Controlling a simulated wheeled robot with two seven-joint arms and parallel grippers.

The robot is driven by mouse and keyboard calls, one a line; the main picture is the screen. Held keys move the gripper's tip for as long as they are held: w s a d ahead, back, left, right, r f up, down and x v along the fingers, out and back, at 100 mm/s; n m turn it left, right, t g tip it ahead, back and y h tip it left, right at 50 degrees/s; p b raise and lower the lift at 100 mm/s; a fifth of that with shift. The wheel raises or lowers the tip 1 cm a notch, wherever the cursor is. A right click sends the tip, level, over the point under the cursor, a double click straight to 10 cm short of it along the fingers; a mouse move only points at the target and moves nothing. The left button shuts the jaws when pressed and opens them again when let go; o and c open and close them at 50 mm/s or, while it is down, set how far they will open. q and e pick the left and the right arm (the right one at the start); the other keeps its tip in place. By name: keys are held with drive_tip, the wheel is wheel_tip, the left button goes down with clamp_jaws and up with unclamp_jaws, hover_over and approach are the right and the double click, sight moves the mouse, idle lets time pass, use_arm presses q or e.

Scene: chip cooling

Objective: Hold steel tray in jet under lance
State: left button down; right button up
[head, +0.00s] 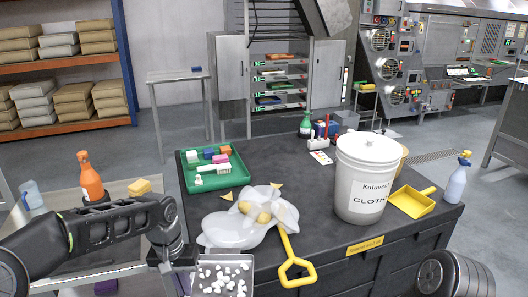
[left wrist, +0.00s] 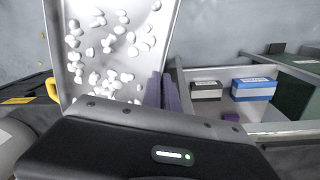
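My left gripper (head: 178,262) is shut on the edge of the steel tray (head: 194,284) at the bottom of the head view. White pellets (head: 222,276) lie spread in the tray, whose lower part is cut off by the picture edge. In the left wrist view the purple fingers (left wrist: 162,92) are close together at the edge of the tray (left wrist: 152,60), and several loose pellets show inside it. I cannot make out a lance or a jet in either view. My right gripper is not in view.
A dark table carries a green tray (head: 240,178), a clear bag (head: 232,232), a yellow-handled tool (head: 294,262), a white bucket (head: 365,185), a yellow dustpan (head: 412,203) and a spray bottle (head: 457,182). An orange bottle (head: 90,180) stands on the left side table.

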use_arm(q)
wheel_tip(320, 180, down, 2)
drive_tip(key=shift+f+b, duration=0.2)
drive_tip(key=shift+b, duration=0.4)
drive_tip(key=shift+f, duration=0.1)
drive_tip(key=s+f, duration=0.4)
drive_tip(key=f, duration=1)
drive_tip(key=shift+f, duration=0.4)
drive_tip(key=shift+a, duration=0.1)
